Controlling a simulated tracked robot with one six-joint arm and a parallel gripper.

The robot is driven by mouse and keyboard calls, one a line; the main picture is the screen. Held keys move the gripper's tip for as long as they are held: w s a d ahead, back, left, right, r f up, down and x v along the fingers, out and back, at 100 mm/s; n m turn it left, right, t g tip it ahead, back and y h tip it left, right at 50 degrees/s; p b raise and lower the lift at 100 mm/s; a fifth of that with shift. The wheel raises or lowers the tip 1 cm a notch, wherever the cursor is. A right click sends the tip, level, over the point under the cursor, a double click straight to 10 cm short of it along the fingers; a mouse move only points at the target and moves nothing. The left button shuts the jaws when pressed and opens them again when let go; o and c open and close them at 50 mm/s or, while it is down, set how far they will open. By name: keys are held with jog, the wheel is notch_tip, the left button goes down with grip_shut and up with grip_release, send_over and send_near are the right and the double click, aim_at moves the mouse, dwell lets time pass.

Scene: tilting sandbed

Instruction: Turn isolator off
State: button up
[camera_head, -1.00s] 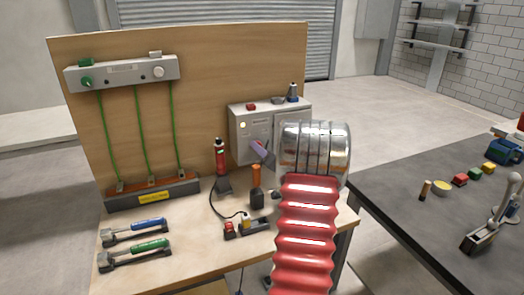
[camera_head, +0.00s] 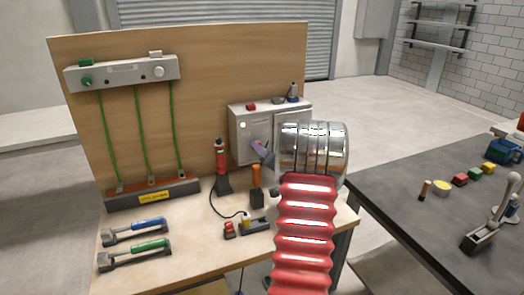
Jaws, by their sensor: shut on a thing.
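The isolator (camera_head: 240,140) is a light grey box on the wooden backboard, with a small pale yellow lamp (camera_head: 242,125) on its upper left front. My gripper (camera_head: 261,149) is at the box's front, a small purplish-grey tip showing left of my chrome wrist. It is shut on what seems to be the isolator's handle. The handle itself is mostly hidden, so its angle cannot be told. My wrist and red ribbed arm cover the right part of the box.
Below stand a red and black torch-like tool (camera_head: 220,160) and an orange-handled tool (camera_head: 256,176). Blue-handled (camera_head: 148,225) and green-handled (camera_head: 150,246) tools lie front left. A dark table (camera_head: 420,225) with small blocks stands at right.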

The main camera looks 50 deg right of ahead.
jog(key=shift+s+d+f, duration=0.1)
jog(key=shift+s+f, duration=0.05)
jog(key=shift+n, duration=0.4)
jog(key=shift+f+n+g, duration=0.1)
jog(key=shift+n+g, duration=0.4)
jog(key=shift+n, duration=2)
jog(key=o, duration=1.1)
jog(key=shift+r, duration=0.2)
jog(key=shift+c, duration=0.2)
